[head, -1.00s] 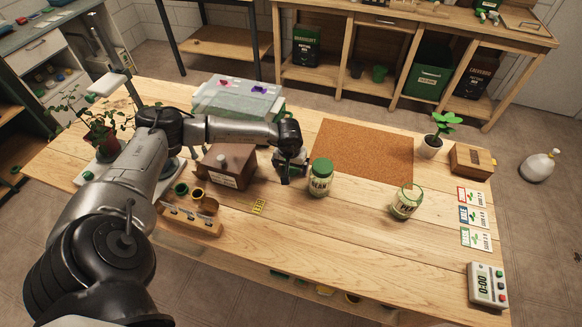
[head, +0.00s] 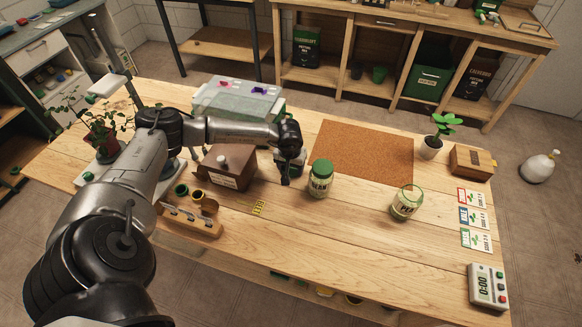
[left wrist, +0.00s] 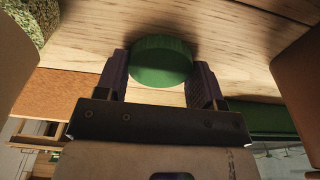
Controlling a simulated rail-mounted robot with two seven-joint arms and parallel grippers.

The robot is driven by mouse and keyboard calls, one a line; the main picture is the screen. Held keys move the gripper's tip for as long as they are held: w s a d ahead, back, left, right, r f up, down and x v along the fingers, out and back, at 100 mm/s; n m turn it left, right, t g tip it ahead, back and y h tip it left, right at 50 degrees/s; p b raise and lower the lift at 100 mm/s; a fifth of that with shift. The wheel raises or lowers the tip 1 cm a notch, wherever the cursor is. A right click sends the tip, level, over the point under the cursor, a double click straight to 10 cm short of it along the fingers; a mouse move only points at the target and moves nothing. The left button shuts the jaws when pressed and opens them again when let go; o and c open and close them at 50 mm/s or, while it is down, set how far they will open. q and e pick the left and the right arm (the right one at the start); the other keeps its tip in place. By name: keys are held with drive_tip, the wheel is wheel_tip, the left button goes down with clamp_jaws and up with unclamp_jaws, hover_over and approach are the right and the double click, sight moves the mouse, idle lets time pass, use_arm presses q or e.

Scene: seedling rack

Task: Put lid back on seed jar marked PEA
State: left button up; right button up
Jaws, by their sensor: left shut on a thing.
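My left gripper (head: 286,178) is shut on the green lid (left wrist: 161,60), gripping it by its sides between both fingers in the left wrist view. The lid appears above the table boards; the exact gap is unclear. In the head view the gripper largely hides it. The open glass jar (head: 406,204), with a pale label too blurred to read surely, stands upright on the right part of the table, well right of the gripper. A closer jar with a green lid, seemingly marked BEAN (head: 320,181), stands just right of the gripper. My right gripper is not in view.
A brown box (head: 232,176) stands left of the gripper, with a wooden tool rack (head: 190,220) in front. A cork mat (head: 362,150) lies behind the jars. A potted seedling (head: 431,148), cards and a timer (head: 487,286) are at the right. Bare boards lie between the jars.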

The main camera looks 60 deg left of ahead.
use_arm(q)
wheel_tip(320, 180, up, 10)
drive_tip(key=shift+b, duration=0.3)
idle(0.4)
